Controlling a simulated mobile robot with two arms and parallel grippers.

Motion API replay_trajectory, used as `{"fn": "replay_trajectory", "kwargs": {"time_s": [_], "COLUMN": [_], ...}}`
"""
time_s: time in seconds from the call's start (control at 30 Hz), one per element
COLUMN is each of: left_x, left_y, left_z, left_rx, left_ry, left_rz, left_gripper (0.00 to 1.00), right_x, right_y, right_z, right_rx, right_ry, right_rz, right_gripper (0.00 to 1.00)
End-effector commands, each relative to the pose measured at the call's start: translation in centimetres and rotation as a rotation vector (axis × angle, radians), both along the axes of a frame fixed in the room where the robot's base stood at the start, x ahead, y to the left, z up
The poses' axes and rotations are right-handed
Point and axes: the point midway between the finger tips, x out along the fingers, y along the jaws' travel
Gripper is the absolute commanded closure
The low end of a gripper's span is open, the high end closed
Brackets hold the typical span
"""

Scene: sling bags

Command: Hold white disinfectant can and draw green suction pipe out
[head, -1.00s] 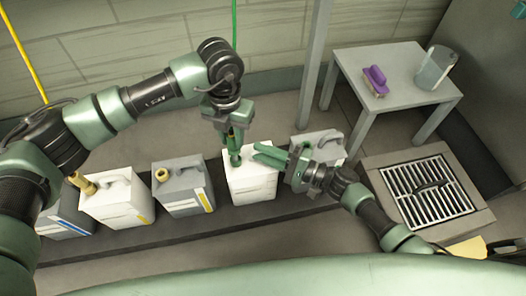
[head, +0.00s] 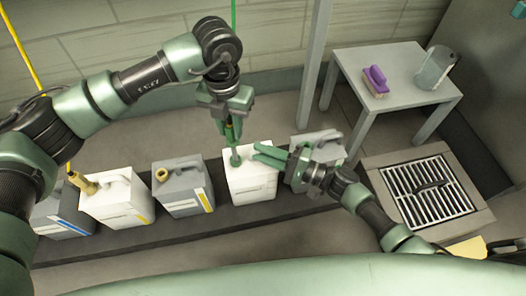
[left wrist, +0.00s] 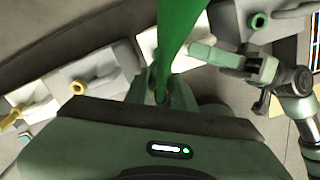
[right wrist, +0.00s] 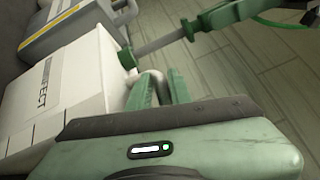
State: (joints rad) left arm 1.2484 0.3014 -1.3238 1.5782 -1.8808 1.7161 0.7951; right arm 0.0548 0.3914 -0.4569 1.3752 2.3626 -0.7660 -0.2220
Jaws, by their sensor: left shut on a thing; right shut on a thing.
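The white disinfectant can (head: 250,184) stands upright in the row of cans; its side, with part of a printed label, fills the left of the right wrist view (right wrist: 55,90). My right gripper (head: 265,153) is shut at the can's top, on its handle; the grip itself is partly hidden. The green suction pipe (left wrist: 181,32) rises from the can's opening. My left gripper (head: 231,128) is shut on it above the can. In the right wrist view, a grey tube (right wrist: 160,44) spans between a green collar at the can and my left fingers.
A grey can (head: 183,187) and a white can (head: 116,200) with yellow fittings stand left, beside a blue-striped can (head: 62,215). Another grey can (head: 318,150) is behind my right gripper. A table (head: 400,62) with a purple brush (head: 375,80) and a floor grate (head: 428,188) lie right.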

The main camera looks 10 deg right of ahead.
Motion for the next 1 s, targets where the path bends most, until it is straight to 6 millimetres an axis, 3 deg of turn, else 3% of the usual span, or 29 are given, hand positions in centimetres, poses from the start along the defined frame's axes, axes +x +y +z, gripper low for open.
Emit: {"fn": "replay_trajectory", "kwargs": {"time_s": [1.0], "left_x": [0.0], "left_y": [0.0], "left_z": [4.1], "left_rx": [0.0], "left_ry": [-0.001], "left_rz": [-0.001], "left_gripper": [1.0], "right_x": [-0.1], "right_y": [0.0], "right_z": [-0.3], "right_rx": [-0.002], "right_ry": [0.007], "right_rz": [0.0], "right_gripper": [1.0]}}
